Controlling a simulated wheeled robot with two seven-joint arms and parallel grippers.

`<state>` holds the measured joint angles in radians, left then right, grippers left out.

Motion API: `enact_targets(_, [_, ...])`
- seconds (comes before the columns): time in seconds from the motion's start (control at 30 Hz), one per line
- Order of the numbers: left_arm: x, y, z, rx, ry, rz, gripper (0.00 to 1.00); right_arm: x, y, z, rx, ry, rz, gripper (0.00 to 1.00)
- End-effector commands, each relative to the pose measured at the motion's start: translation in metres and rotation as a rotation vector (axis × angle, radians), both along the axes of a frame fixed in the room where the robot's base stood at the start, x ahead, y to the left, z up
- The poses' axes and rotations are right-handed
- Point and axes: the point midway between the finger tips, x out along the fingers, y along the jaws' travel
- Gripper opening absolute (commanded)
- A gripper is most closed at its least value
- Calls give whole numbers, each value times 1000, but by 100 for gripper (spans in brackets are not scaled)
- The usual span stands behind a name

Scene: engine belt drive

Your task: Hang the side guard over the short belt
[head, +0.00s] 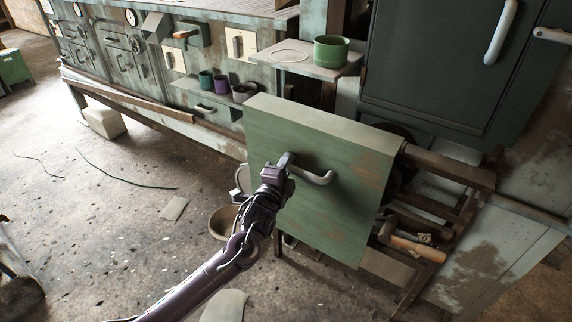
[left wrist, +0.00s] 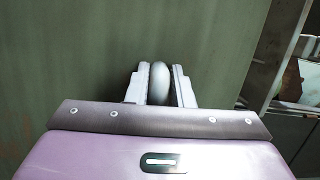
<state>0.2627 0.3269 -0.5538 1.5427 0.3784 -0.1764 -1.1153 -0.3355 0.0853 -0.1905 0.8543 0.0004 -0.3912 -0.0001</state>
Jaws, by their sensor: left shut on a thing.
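The side guard is a large green panel (head: 325,215) with a pale top lip and a white bar handle (head: 318,177) on its face. It hangs upright, slightly tilted in the picture, in front of the engine frame. My left gripper (head: 288,163) is shut on the left part of the handle. In the left wrist view, the two fingers close on both sides of the white handle (left wrist: 159,83), with the green panel behind. The short belt is hidden behind the guard; only part of a dark wheel (head: 404,165) shows at its right edge. My right gripper is not in view.
A wooden frame (head: 450,168) with a wood-handled tool (head: 412,247) stands right of the guard. A shelf (head: 318,66) with a green pot (head: 331,52) is behind it. A brown bowl (head: 222,222) is beneath. Open floor lies to the left.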

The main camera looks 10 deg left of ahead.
Motion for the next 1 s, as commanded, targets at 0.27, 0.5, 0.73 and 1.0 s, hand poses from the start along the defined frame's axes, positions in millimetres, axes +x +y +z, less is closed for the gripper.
enact_targets(0.27, [-1, 0, 7, -5, -12, 1, 0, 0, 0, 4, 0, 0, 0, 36])
enact_targets(0.5, [-1, 1, 7, -5, -12, 1, 0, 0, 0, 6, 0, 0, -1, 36])
enact_targets(0.73, [-1, 1, 6, -5, -12, 1, 0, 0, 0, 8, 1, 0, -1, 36])
enact_targets(1.0, [-1, 1, 6, -5, -12, 1, 0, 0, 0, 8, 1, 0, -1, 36])
